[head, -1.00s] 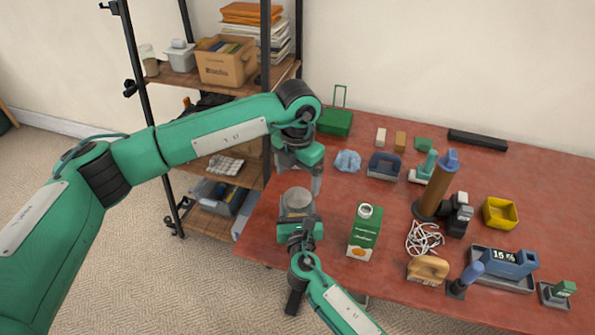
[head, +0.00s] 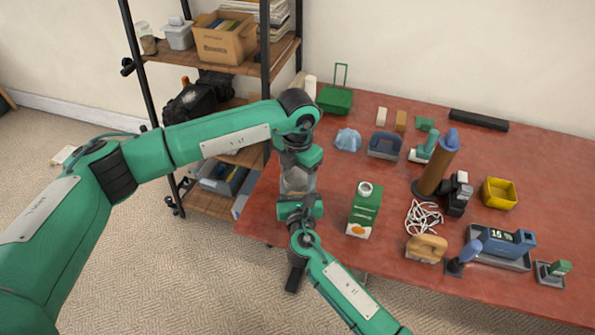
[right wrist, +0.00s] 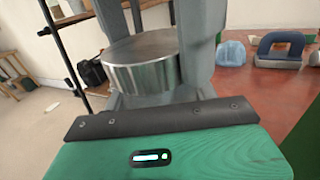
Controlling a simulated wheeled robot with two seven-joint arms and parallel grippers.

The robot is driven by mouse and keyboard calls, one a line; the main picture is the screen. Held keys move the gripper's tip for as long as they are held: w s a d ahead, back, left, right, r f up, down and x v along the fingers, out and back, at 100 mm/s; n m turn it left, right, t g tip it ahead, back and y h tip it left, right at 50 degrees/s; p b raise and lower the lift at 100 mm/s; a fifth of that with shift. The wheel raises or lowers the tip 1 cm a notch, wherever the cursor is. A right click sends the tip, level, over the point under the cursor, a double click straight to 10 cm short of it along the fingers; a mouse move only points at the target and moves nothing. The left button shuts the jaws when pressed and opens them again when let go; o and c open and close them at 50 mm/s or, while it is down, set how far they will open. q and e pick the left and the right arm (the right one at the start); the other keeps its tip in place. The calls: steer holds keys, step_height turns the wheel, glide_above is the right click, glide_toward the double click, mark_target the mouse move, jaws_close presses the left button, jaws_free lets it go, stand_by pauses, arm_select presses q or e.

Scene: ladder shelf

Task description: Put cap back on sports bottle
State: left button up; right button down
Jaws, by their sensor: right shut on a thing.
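A silver cylinder with a flat round top, apparently the sports bottle (right wrist: 143,62), stands upright between the fingers of my right gripper (right wrist: 160,45) in the right wrist view. In the head view the bottle (head: 297,182) is mostly covered by both grippers. My right gripper (head: 299,203) is shut on it from the front, at the table's left end. My left gripper (head: 298,163) points down right over the bottle's top; its fingertips are hard to make out. I cannot make out a separate cap.
A green-and-white carton (head: 365,210) stands close right of my right gripper. A ladder shelf (head: 195,55) stands behind left. The red table's (head: 340,180) front left edge is near.

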arm_select(q)
steer(key=c, duration=0.3)
steer(key=shift+c, duration=0.2)
steer(key=o, duration=1.2)
steer(key=shift+c, duration=0.2)
step_height(320, 180, up, 12)
arm_select(e)
steer(key=shift+c, duration=1.9)
jaws_free()
